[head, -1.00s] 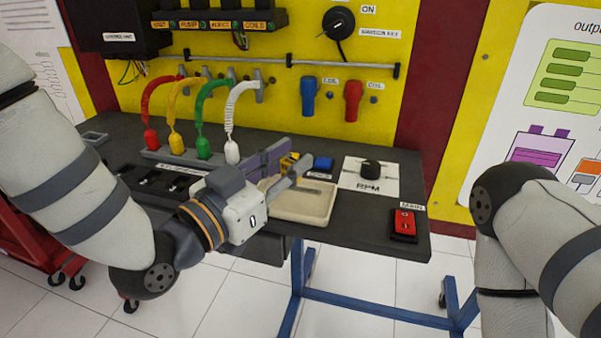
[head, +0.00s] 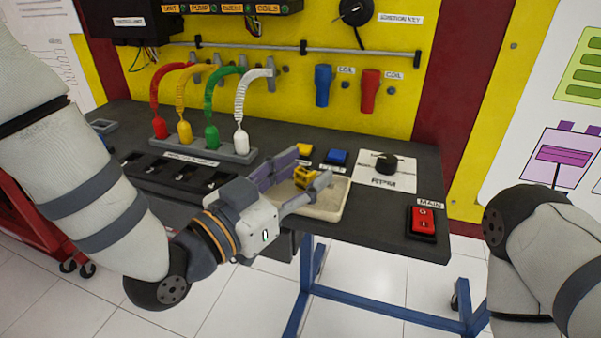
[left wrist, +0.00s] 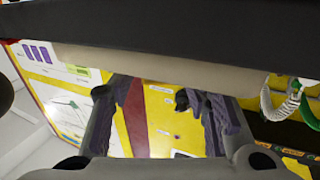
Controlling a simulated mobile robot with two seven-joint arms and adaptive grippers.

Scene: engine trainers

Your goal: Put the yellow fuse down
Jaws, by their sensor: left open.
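The yellow fuse (head: 305,178) shows in the head view, over the beige tray (head: 325,213) and between the fingers of my left gripper (head: 308,168). The gripper is open, with one finger on each side of the fuse. Whether a finger touches the fuse, or the fuse rests on the tray floor, I cannot tell. The gripper's two fingers frame the left wrist view (left wrist: 165,125), where I cannot make out the fuse. My right gripper is out of view; only part of my right arm shows at the right.
Behind the tray are a yellow block (head: 303,149) and a blue block (head: 337,156). The RPM knob (head: 386,163) and red MAIN switch (head: 423,220) stand to the right. A row of coloured cables (head: 212,110) stands at the left. The bench (head: 370,222) is clear in front of MAIN.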

